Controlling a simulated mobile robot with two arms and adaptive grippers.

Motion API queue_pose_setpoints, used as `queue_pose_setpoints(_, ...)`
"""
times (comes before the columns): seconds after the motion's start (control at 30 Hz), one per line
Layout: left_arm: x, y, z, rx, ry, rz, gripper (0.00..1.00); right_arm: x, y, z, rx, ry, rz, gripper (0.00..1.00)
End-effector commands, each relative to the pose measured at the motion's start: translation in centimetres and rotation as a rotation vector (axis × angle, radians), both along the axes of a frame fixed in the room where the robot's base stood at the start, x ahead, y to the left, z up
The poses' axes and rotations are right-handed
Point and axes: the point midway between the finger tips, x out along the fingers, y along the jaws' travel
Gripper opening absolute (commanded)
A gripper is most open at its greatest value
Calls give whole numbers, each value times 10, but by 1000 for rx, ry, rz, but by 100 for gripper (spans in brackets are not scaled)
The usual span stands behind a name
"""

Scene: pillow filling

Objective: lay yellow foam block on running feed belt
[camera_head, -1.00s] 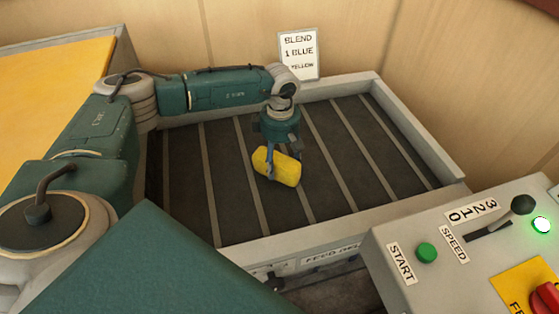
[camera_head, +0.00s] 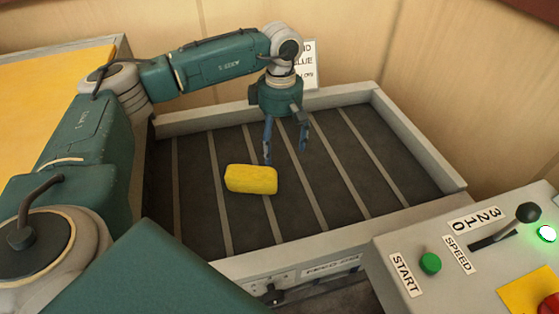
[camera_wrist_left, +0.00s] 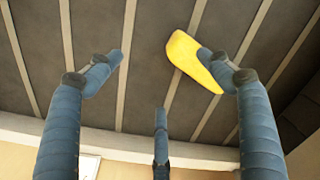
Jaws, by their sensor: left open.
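The yellow foam block (camera_head: 251,179) lies on the dark slatted feed belt (camera_head: 340,165), left of the belt's middle. My left gripper (camera_head: 285,158) is open and empty above the belt, up and to the right of the block in the head view. In the left wrist view the block (camera_wrist_left: 190,58) lies on the belt (camera_wrist_left: 145,60), partly hidden behind one finger. The fingers (camera_wrist_left: 160,85) are spread apart with nothing between them. My right gripper is not in view.
A control panel with a green START button (camera_head: 430,263), a speed lever (camera_head: 527,213) and a lit green lamp (camera_head: 546,233) stands at the right. Pale side walls (camera_head: 420,140) edge the belt. A label card (camera_head: 309,72) stands behind it, partly covered by my arm.

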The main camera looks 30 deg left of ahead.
Motion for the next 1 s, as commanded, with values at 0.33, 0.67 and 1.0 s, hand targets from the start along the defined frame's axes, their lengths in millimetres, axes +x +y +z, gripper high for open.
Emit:
queue_pose_setpoints(0.33,0,0,24,-1,1,0,78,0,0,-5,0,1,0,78)
queue_pose_setpoints(0.67,0,0,24,0,1,-1,78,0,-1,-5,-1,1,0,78)
queue_pose_setpoints(1.0,0,0,24,0,1,-1,78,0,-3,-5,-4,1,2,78)
